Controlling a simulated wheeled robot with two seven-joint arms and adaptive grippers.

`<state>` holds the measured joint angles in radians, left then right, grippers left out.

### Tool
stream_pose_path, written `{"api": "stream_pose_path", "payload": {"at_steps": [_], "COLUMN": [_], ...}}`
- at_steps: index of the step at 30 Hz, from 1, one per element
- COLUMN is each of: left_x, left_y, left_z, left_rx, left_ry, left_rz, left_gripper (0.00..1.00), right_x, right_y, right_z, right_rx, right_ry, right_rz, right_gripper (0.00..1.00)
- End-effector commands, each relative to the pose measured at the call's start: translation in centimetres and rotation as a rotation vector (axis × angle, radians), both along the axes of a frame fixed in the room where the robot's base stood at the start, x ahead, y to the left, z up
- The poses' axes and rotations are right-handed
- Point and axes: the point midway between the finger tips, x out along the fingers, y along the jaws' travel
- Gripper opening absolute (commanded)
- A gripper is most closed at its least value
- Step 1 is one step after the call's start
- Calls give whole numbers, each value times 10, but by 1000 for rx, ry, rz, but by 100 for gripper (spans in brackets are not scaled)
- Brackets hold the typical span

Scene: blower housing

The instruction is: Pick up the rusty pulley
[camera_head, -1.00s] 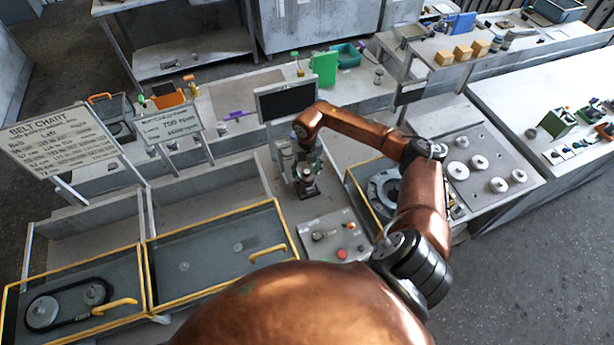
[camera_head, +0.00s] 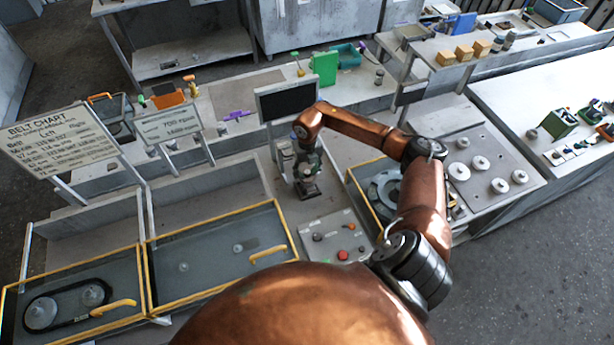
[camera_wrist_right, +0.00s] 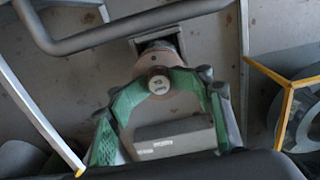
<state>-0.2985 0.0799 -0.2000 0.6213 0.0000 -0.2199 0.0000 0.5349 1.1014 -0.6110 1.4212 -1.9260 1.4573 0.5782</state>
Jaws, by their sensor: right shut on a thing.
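My right gripper (camera_head: 306,182) is low over the bench, in front of the dark monitor. In the right wrist view its green-padded fingers (camera_wrist_right: 160,88) are shut around a brownish, rust-toned round piece, which I take for the rusty pulley (camera_wrist_right: 168,62). A small round hub end shows at its middle. The piece is at a dark square opening in the grey surface; whether it touches the surface I cannot tell. In the head view the gripper hides it. My left gripper is not in view.
The dark monitor (camera_head: 287,101) stands close behind the gripper. A button panel (camera_head: 335,238) lies in front of it. A yellow-edged bay (camera_head: 352,183) is to the right. Yellow-framed covers (camera_head: 217,248) are at the left. Pale pulleys stand on a grey plate (camera_head: 470,150).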

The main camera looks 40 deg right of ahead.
Motion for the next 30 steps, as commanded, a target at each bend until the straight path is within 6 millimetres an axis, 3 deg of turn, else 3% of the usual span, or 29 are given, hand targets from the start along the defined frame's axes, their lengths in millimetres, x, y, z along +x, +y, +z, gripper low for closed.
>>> {"api": "stream_pose_path", "payload": {"at_steps": [13, 16, 18, 30], "left_x": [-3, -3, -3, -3], "left_y": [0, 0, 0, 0], "left_z": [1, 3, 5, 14], "left_rx": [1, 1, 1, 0], "left_ry": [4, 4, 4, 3], "left_rz": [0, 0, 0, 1], "left_gripper": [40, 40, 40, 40], "right_x": [-1, -1, -1, -1], "right_y": [-3, -3, -3, -2], "right_z": [-1, 3, 7, 27], "right_rx": [-7, -8, -8, -5], "right_ry": [2, 1, 1, 1], "right_rz": [-2, -2, -2, -2], "right_gripper": [20, 12, 0, 0]}}
